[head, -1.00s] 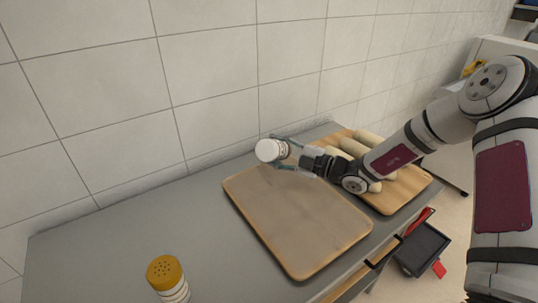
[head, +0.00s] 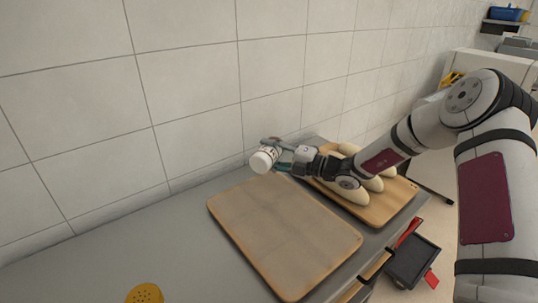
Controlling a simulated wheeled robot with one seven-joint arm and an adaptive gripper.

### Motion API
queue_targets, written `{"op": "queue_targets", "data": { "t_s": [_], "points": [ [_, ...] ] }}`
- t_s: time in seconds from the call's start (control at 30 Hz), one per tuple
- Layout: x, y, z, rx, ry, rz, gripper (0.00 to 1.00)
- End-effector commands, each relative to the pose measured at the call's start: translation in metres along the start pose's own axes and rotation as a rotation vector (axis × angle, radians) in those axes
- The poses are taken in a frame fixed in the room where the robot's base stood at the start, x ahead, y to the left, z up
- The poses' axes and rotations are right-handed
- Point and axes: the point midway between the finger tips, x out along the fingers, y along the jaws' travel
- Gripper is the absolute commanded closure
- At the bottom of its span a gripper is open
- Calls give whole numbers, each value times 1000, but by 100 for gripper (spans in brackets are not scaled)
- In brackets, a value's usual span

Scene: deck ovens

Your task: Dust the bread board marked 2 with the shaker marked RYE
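My gripper (head: 278,154) is shut on a white shaker (head: 264,160) with dark marks on its side that are too small to read. The shaker is tipped, its white end pointing down and left, above the far edge of an empty wooden board (head: 285,238). A second wooden board (head: 382,212) lies to the right under my arm and bears several pale dough loaves (head: 347,192). I cannot see a number on either board. Another shaker with a yellow holed lid (head: 145,293) stands at the bottom edge, mostly cut off.
The boards lie on a grey worktop (head: 150,245) against a white tiled wall (head: 190,100). A dark tray-like thing with red parts (head: 411,262) is low down at the right, beyond the worktop's front edge.

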Motion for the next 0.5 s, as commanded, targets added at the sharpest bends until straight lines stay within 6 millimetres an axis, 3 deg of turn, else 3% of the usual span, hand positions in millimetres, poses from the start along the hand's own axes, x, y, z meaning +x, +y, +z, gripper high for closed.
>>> {"op": "queue_targets", "data": {
  "t_s": [0.37, 0.5],
  "points": [
    [0, 10, 0, -494, 0, 2, 86],
    [0, 18, 9, -715, 0, 3, 86]
  ]
}}
